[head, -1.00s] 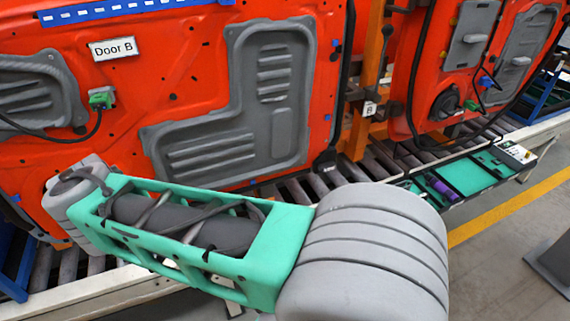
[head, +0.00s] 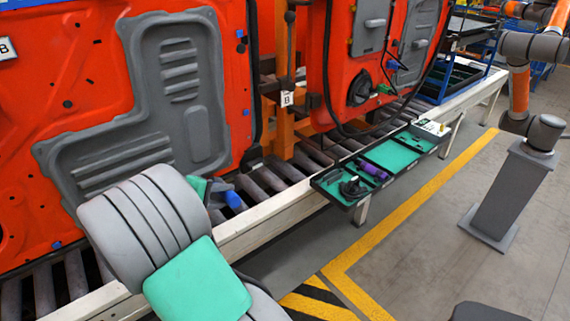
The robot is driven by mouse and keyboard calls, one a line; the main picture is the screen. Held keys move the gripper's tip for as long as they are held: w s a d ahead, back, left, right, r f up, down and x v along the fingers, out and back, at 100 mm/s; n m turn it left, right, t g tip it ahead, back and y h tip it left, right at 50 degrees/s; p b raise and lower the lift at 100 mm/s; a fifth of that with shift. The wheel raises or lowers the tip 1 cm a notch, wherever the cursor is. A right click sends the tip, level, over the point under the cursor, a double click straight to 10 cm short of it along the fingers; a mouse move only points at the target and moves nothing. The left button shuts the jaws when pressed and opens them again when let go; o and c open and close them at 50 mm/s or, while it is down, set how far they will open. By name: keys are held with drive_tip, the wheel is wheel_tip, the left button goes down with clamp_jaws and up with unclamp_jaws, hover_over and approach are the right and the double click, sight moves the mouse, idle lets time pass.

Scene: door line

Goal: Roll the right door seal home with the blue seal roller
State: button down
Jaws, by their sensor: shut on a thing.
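My gripper (head: 220,191) shows only in part, beyond my grey and green arm, low in front of the left door panel. It is shut on the blue seal roller (head: 233,200), of which a short blue part shows; my arm and gripper hide the rest. The right door (head: 345,65) is an orange-red panel hanging at the back. Its black door seal (head: 327,55) runs down the left edge and curves along the bottom. The roller is apart from this seal, lower and to the left. I cannot tell how well the seal is seated.
A dark tray (head: 350,203) with green mats holds purple items (head: 372,171), a dark coiled thing and a white box (head: 430,129). The left door (head: 75,110) hangs over the roller conveyor. An orange post (head: 285,70) stands between the doors.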

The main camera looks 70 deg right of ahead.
drive_tip(key=s+d+r+n+t+h+b, duration=0.1)
drive_tip(key=s+d+r+n+h+b, duration=0.2)
drive_tip(key=s+d, duration=0.45)
drive_tip(key=s+d+r+n+h+b, duration=0.1)
drive_tip(key=s+d+r+n+h, duration=0.1)
drive_tip(key=s+d+r+h, duration=0.35)
drive_tip(key=w+d+f+y, duration=0.1)
drive_tip(key=w+d, duration=0.3)
drive_tip(key=shift+w+d+y+b, duration=0.3)
drive_tip(key=shift+w+y+b, duration=0.05)
